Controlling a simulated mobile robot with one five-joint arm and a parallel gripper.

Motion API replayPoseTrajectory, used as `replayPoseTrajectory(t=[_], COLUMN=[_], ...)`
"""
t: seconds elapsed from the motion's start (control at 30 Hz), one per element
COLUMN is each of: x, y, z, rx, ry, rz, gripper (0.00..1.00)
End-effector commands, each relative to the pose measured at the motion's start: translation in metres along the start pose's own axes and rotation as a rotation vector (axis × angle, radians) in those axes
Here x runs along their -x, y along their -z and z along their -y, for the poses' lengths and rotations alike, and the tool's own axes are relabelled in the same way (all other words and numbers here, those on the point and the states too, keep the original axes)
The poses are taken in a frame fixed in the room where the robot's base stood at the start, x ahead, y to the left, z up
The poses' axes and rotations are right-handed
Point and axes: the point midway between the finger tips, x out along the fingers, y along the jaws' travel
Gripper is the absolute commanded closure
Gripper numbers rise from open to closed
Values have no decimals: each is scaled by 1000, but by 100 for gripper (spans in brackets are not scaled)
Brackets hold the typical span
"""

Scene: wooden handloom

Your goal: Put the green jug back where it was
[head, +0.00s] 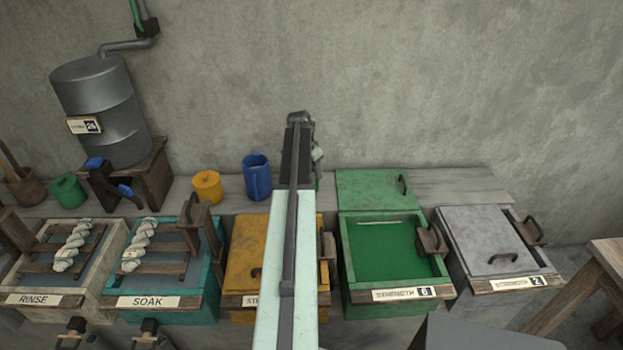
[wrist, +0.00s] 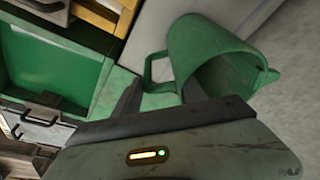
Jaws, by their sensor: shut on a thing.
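The green jug (wrist: 210,55) fills the upper right of the wrist view, its open mouth and spout facing right. My gripper (wrist: 160,90) is shut on it at the handle side, with the handle (wrist: 152,68) between the dark fingers. In the head view my arm reaches forward to the back shelf, and my gripper (head: 300,122) is at its far end by the wall. The arm hides nearly all of the jug there. I cannot tell whether the jug's base touches the shelf.
A blue jug (head: 257,178) and a yellow pot (head: 207,186) stand on the back shelf (head: 227,190), left of my arm. The green vat (head: 390,250) is open, its lid (head: 372,189) lying behind it. The grey vat (head: 487,240) is lidded. The shelf's right end is clear.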

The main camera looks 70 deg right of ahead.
Motion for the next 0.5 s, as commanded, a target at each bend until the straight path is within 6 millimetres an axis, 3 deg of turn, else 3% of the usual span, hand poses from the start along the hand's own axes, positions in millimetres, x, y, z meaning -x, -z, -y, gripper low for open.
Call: replayPoseTrajectory(t=[0.03,0.4,0.43,0.5], x=[-16,-16,-14,-14], y=[-4,-5,-4,-4], z=[0,0,0,0], rx=[0,1,1,1], ry=[0,1,0,0], rz=[0,0,0,0], gripper=[100,100,42,29])
